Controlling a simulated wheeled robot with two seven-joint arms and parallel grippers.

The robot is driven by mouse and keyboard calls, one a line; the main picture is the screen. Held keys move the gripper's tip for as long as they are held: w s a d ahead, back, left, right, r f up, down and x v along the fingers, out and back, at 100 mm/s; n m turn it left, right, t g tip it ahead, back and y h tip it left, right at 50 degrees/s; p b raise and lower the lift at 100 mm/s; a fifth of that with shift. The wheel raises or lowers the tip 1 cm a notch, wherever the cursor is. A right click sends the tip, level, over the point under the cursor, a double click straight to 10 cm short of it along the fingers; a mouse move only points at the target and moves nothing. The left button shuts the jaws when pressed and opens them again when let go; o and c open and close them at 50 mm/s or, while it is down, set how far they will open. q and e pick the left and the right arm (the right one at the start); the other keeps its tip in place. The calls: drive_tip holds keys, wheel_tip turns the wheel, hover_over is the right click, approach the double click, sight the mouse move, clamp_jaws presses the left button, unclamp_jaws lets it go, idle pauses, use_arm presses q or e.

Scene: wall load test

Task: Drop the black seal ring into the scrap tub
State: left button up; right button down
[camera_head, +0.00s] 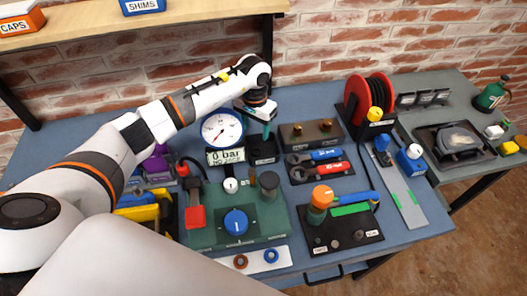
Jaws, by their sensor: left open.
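My left gripper (262,108) points down at the back middle of the blue bench, right of the round gauge. It is open, above a small black holder (264,152) with a teal upright part (266,131); I cannot tell whether they touch. A white strip (256,261) at the front edge carries a brown ring (241,261) and a blue ring (271,255). I cannot make out a black seal ring for certain. No container is readable as the scrap tub; my left arm hides part of the bench's left side. My right gripper is out of view.
A pressure gauge (221,128) reading 0 bar stands over a green test block (235,222). Wrenches (318,164), a red hose reel (370,98) and a black valve plate (345,238) stand to the right. A grey side table (432,112) adjoins. A wooden shelf (140,24) overhangs behind.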

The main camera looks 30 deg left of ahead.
use_arm(q)
wheel_tip(320, 180, up, 12)
drive_tip(key=b, duration=0.2)
idle(0.6)
